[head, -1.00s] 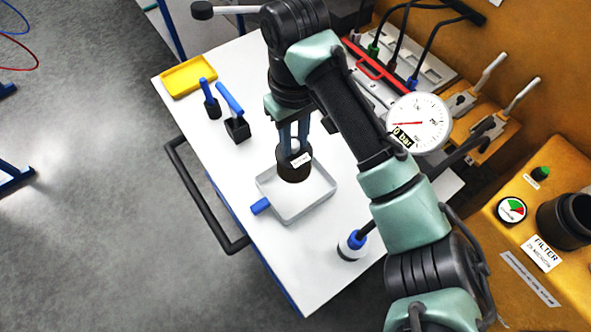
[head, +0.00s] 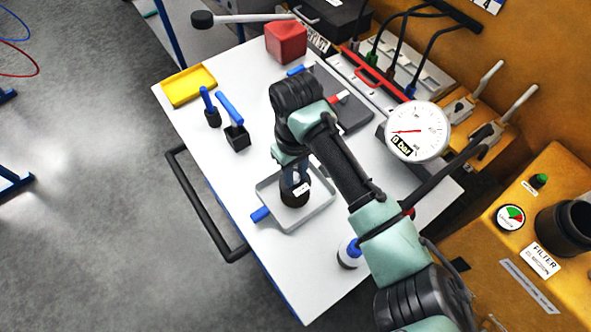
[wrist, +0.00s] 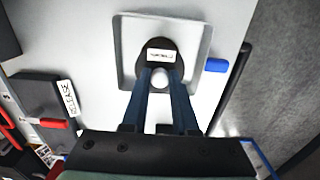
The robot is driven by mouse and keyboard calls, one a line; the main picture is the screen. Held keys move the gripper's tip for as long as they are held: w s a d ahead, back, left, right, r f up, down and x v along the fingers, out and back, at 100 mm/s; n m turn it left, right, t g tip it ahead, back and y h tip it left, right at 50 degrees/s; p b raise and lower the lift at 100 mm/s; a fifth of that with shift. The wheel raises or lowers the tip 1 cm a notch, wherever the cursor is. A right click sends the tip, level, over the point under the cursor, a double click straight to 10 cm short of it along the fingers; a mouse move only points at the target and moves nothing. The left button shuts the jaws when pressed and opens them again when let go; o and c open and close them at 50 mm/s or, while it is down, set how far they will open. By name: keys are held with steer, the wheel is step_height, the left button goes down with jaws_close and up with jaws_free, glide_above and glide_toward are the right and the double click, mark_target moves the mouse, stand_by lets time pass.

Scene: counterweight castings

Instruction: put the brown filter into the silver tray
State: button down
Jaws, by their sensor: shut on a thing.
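The brown filter (head: 294,196) is a dark round piece with a white label, and it also shows in the wrist view (wrist: 160,46). My gripper (head: 294,178) is shut on it, its two blue fingers (wrist: 160,76) on either side of the filter's pale knob. The silver tray (head: 312,214) is a shallow square tray with a blue handle, and its rim surrounds the filter in both views. The filter is inside the tray's outline, at or close to its floor. I cannot tell whether its underside touches the floor.
A yellow tray (head: 189,85) and two blue-handled tools (head: 236,136) stand at the table's left. A red block (head: 286,42) and a dark plate (head: 343,103) are at the back. A blue-and-white bottle (head: 350,254) stands near the front. A pressure gauge (head: 417,131) is at the right.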

steer(key=shift+f, duration=0.1)
steer(key=c, duration=0.7)
jaws_free()
step_height(320, 180, up, 12)
steer(key=shift+r, duration=0.15)
